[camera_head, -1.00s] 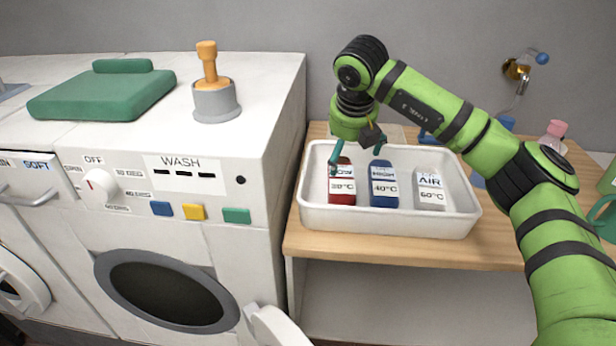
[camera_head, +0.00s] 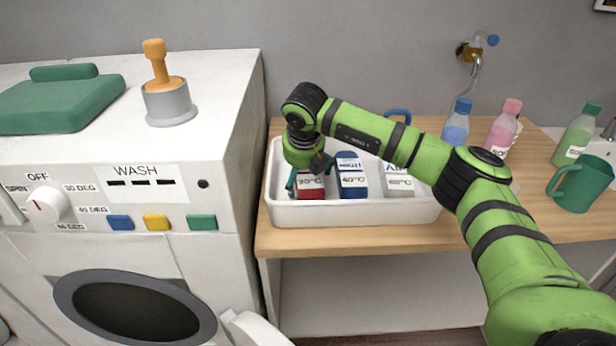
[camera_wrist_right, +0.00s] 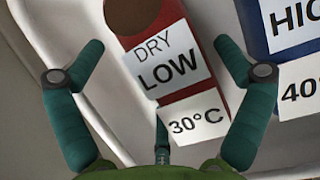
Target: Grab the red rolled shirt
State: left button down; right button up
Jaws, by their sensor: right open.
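The red rolled shirt (camera_head: 311,195) stands in the left part of a white tray (camera_head: 350,216), with a 30°C label on its front. In the right wrist view the red shirt (camera_wrist_right: 188,98) also has a "DRY LOW" label and a round brown end at the top. My right gripper (camera_head: 309,180) is open over it. In the wrist view its teal fingers (camera_wrist_right: 158,45) are spread on either side of the shirt, with gaps. The gripper hides the shirt's top in the head view. My left gripper is not in view.
A blue roll (camera_head: 352,187) marked 40°C stands close to the right of the red one, then a white roll (camera_head: 398,186) marked 60°C. The washer (camera_head: 225,150) is left of the wooden counter (camera_head: 470,228). Bottles (camera_head: 456,123) and a green jug (camera_head: 585,187) stand right.

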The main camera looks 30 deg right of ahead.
jog(key=shift+r, duration=0.1)
jog(key=c, duration=1.1)
